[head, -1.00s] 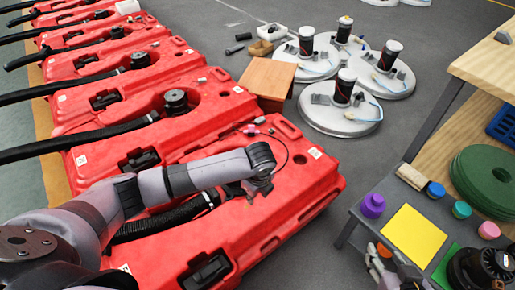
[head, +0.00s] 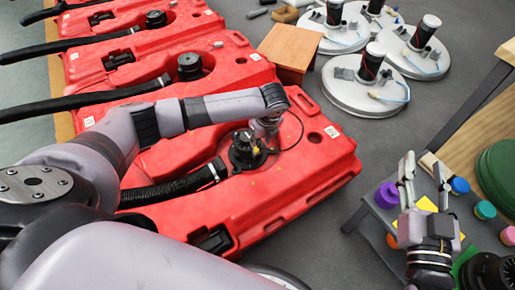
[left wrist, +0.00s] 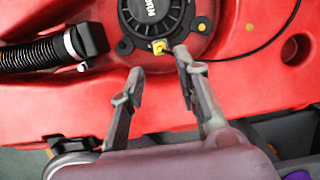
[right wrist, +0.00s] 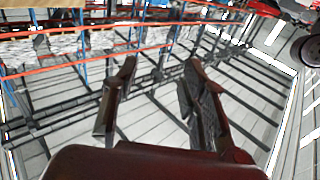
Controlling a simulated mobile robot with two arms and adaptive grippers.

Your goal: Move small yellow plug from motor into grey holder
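A small yellow plug (left wrist: 159,46) sits at the lower edge of the black motor (left wrist: 155,18) in the left wrist view. The motor also shows on the nearest red tank in the head view (head: 245,152). My left gripper (left wrist: 159,60) is open, with its fingertips just short of the plug and on either side of it; no contact shows. In the head view my left gripper (head: 266,126) hangs over the motor. My right gripper (head: 422,160) is open and empty above the small table. I cannot tell which grey part is the holder.
Red tanks (head: 180,125) stand in a row on the left, with black hoses. White round discs (head: 365,95) with grey and black parts lie at the top. A brown wooden box (head: 290,50) stands beside them. Purple (head: 387,196) and teal (head: 484,210) pieces are on the table.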

